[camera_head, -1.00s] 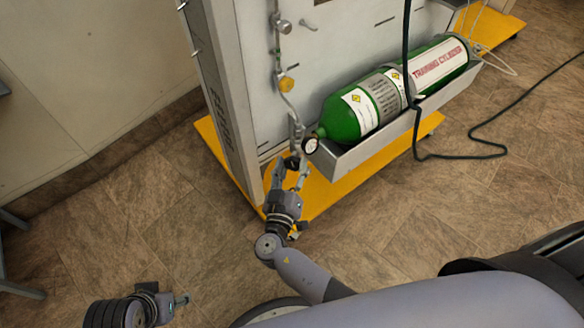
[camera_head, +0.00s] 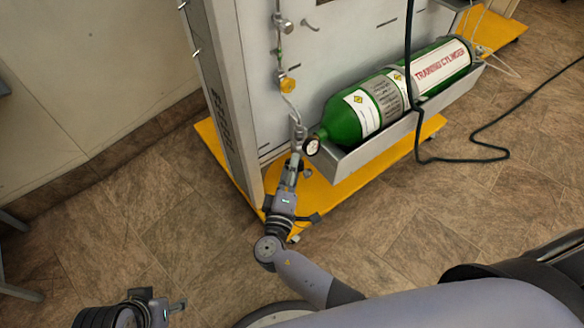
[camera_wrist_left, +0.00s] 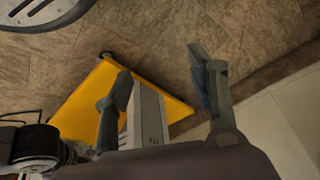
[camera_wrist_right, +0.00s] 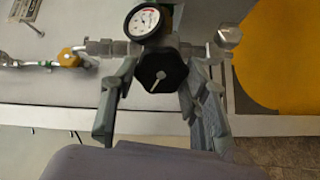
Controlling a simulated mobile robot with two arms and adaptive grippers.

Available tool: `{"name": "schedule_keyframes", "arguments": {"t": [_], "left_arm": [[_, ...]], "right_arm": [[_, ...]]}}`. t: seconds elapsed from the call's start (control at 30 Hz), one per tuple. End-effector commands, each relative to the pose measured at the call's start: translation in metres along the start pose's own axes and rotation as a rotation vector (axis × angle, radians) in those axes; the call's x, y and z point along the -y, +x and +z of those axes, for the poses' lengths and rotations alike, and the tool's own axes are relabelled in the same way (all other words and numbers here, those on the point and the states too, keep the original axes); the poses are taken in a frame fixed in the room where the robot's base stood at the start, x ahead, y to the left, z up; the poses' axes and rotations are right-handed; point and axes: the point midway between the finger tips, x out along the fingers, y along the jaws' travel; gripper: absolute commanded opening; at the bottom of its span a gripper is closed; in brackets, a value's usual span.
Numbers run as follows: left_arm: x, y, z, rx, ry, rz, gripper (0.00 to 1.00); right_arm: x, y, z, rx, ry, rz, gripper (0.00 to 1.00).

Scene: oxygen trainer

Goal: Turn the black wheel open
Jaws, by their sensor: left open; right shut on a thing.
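The black wheel (camera_wrist_right: 161,71) shows in the right wrist view, below a round white pressure gauge (camera_wrist_right: 143,21) on the metal fittings. My right gripper (camera_wrist_right: 158,80) has its two fingers on either side of the wheel and is shut on it. In the head view my right gripper (camera_head: 291,167) is at the valve end of the green cylinder (camera_head: 345,122), just below the gauge (camera_head: 311,146), and hides the wheel. My left gripper (camera_wrist_left: 160,85) is open and empty, away from the valve. In the head view it is low at the left (camera_head: 177,305).
The cylinder lies in a grey tray (camera_head: 350,160) on the panel (camera_head: 262,75), above a yellow base (camera_head: 330,190). A metal line with a yellow fitting (camera_head: 288,86) runs up the panel. A dark cable (camera_head: 450,158) hangs past the cylinder to the floor.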

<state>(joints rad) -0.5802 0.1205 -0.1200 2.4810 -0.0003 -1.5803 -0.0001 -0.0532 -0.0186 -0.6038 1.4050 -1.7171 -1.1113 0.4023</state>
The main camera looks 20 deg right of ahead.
Motion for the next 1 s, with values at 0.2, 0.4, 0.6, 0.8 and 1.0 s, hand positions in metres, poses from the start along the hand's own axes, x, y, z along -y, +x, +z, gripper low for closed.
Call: {"name": "schedule_keyframes", "arguments": {"t": [0.2,0.4,0.6,0.8,1.0], "left_arm": [[0.000,-0.006,-0.002,0.000,0.000,0.000,0.52],[-0.001,0.014,-0.002,0.015,0.000,0.003,0.52],[-0.002,0.041,0.000,0.028,0.002,0.005,0.52],[-0.004,0.071,0.006,0.043,0.004,0.008,0.52],[-0.005,0.102,0.017,0.061,0.007,0.011,0.52]], "right_arm": [[0.001,-0.001,-0.001,-0.002,-0.206,-0.002,0.14],[0.001,0.000,0.000,-0.002,-0.396,-0.002,0.14],[0.001,0.000,0.000,-0.002,-0.587,-0.001,0.14],[0.002,-0.001,0.001,-0.003,-0.777,-0.001,0.14],[0.002,0.000,0.001,-0.003,-0.968,0.000,0.14]]}}
